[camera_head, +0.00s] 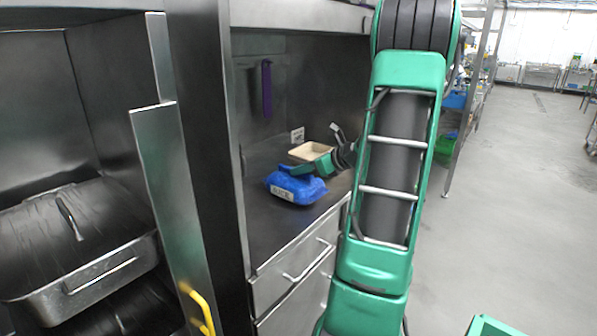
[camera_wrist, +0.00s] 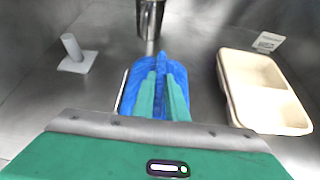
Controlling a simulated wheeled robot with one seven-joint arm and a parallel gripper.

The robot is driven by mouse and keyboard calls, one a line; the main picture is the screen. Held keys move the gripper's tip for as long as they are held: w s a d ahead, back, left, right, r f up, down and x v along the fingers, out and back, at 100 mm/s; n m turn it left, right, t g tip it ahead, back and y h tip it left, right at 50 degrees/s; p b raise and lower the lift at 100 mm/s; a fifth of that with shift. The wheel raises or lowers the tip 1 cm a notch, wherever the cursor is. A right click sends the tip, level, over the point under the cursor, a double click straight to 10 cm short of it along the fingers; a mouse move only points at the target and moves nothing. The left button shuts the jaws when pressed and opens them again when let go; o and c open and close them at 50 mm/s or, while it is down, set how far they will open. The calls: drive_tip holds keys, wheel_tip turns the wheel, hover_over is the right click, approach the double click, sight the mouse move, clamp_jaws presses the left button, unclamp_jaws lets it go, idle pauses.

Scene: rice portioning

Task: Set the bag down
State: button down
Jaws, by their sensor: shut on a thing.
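The blue bag (camera_head: 297,187) with a white label is on or just above the dark counter (camera_head: 262,225) in the alcove; I cannot tell whether it touches. My gripper (camera_head: 303,170) is shut on the top of the bag. In the wrist view the two green fingers of my gripper (camera_wrist: 163,90) are close together on a pinched ridge of the blue bag (camera_wrist: 130,95). The fingers and palm hide part of the bag there.
A beige tray with compartments (camera_head: 310,152) stands behind the bag, and to its right in the wrist view (camera_wrist: 262,92). A metal cylinder (camera_wrist: 150,18) and a grey upright piece on a base (camera_wrist: 73,52) stand nearby. Counter at the front left is clear.

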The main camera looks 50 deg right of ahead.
drive_tip(key=c, duration=1.8)
unclamp_jaws()
drive_tip(key=shift+o, duration=0.2)
drive_tip(key=a+v, duration=0.1)
drive_tip(key=v, duration=1.1)
drive_tip(key=a+f+n+g, duration=0.2)
drive_tip(key=a+n, duration=0.2)
drive_tip(key=a+f+n+g, duration=0.2)
drive_tip(key=a+n, duration=0.3)
drive_tip(key=a+f+n+g, duration=0.2)
drive_tip(key=a+n, duration=0.2)
drive_tip(key=a, duration=0.1)
drive_tip(key=shift+s+a+f+y, duration=0.2)
drive_tip(key=shift+s+f+y, duration=0.1)
drive_tip(key=shift+s+y, duration=0.1)
drive_tip(key=s+a+f+n+g, duration=0.1)
drive_tip(key=s+a+n+g, duration=0.2)
drive_tip(key=s+a+n, duration=0.2)
drive_tip(key=s+a+f+n+g+h, duration=0.1)
drive_tip(key=s+a+n+g, duration=0.2)
drive_tip(key=s+n, duration=0.7)
drive_tip(key=shift+s+a+n+h, duration=0.25)
drive_tip(key=shift+a+n+h, duration=0.05)
drive_tip(key=shift+a, duration=0.8)
